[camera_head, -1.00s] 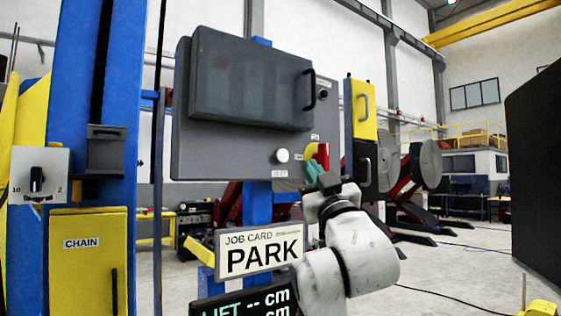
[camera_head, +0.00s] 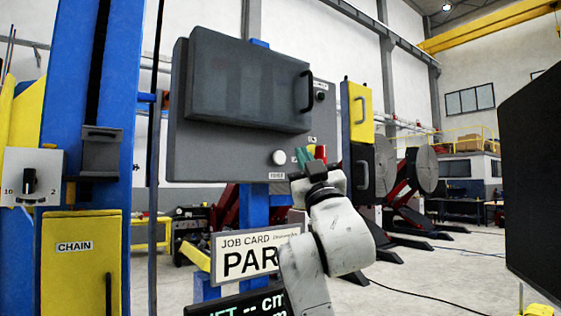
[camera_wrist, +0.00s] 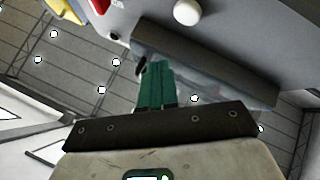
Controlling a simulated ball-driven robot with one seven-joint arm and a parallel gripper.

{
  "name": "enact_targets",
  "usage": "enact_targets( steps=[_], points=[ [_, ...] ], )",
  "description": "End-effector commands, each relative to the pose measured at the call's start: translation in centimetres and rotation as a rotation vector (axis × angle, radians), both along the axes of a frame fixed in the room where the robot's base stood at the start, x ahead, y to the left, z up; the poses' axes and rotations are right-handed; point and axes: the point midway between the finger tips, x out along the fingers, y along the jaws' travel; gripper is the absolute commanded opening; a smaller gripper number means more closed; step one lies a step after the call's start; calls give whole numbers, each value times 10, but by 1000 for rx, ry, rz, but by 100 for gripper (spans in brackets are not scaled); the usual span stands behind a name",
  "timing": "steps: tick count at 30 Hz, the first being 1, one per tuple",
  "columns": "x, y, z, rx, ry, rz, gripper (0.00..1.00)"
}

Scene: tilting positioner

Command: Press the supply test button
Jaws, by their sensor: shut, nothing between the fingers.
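A round white button (camera_head: 279,157) sits on the lower face of the grey control panel (camera_head: 215,155), above a small label that seems to read TEST. The button also shows at the top of the wrist view (camera_wrist: 187,12). My gripper (camera_head: 307,157), with green fingers, is shut and empty. Its fingertips are just right of the button in the head view, at about the same height. In the wrist view the shut fingers (camera_wrist: 155,72) point towards the panel's underside, with the button above and right of them. No contact with the button shows.
A red handle (camera_head: 320,152) is partly hidden behind my fingers. A large dark grey cover (camera_head: 248,80) with a black handle juts from the panel above. A job card reading PAR (camera_head: 250,254), partly covered by my arm, hangs below. A yellow CHAIN box (camera_head: 80,270) stands left.

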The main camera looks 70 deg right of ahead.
Motion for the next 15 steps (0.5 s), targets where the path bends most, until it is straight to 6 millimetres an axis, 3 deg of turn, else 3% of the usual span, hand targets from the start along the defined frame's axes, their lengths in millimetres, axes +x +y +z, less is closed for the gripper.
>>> enact_targets(
  steps=[7,15],
  points=[
    [27,-16,0,1,1,1,0],
    [38,-23,0,-1,0,0,0]
  ],
)
